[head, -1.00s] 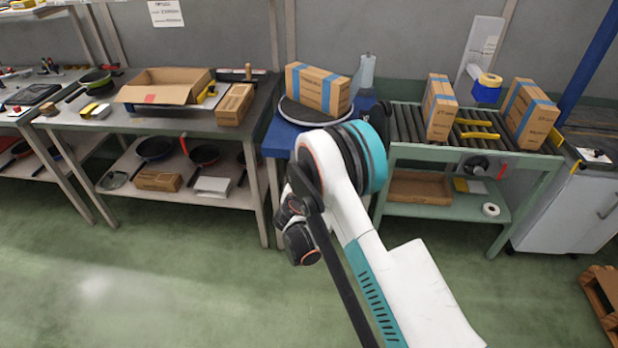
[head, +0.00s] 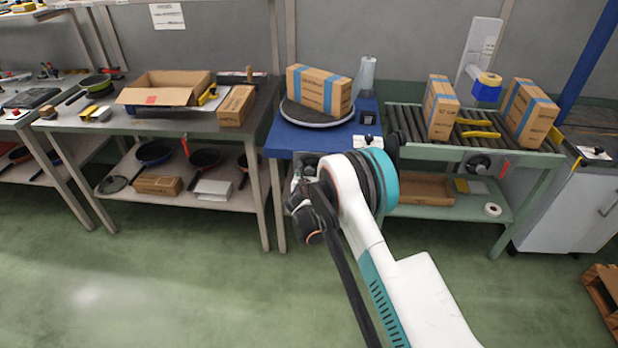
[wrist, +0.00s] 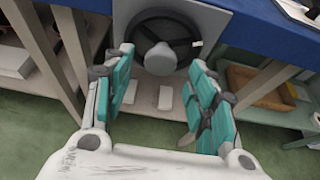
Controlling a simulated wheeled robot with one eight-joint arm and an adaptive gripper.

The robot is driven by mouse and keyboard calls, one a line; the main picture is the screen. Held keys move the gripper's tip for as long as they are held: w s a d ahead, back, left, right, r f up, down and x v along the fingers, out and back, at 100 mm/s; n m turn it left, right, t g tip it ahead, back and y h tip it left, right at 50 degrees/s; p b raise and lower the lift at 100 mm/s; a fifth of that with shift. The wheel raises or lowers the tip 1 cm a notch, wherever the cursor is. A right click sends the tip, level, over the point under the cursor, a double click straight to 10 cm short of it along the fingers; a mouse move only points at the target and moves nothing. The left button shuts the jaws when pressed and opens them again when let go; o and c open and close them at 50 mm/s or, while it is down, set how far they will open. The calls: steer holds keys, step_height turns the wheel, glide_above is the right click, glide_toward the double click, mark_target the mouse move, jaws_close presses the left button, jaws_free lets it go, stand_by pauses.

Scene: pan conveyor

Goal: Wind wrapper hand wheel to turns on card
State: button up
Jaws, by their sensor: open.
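The hand wheel (wrist: 185,28) is a dark ring with spokes and a grey hub (wrist: 160,59), mounted on a grey plate under the blue table top in the wrist view. My gripper (wrist: 162,66) is open and empty, its teal fingers to the left and right of the hub. I cannot tell whether they touch the wheel. In the head view my arm hides most of the wheel. A white card (head: 368,142) lies on the blue table (head: 290,139), its writing too small to read. A blue-strapped carton (head: 318,89) stands on the dark turntable (head: 297,115).
A roller conveyor (head: 405,121) with two strapped cartons (head: 440,108) (head: 529,113) stands to the right. A second, smaller wheel (head: 478,165) is on its frame. A packing bench (head: 150,124) with an open box is to the left.

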mark_target(310, 172)
steer(key=shift+b+x, duration=0.35)
steer(key=shift+x, duration=1.25)
steer(key=c, duration=1)
steer(key=shift+c, duration=0.2)
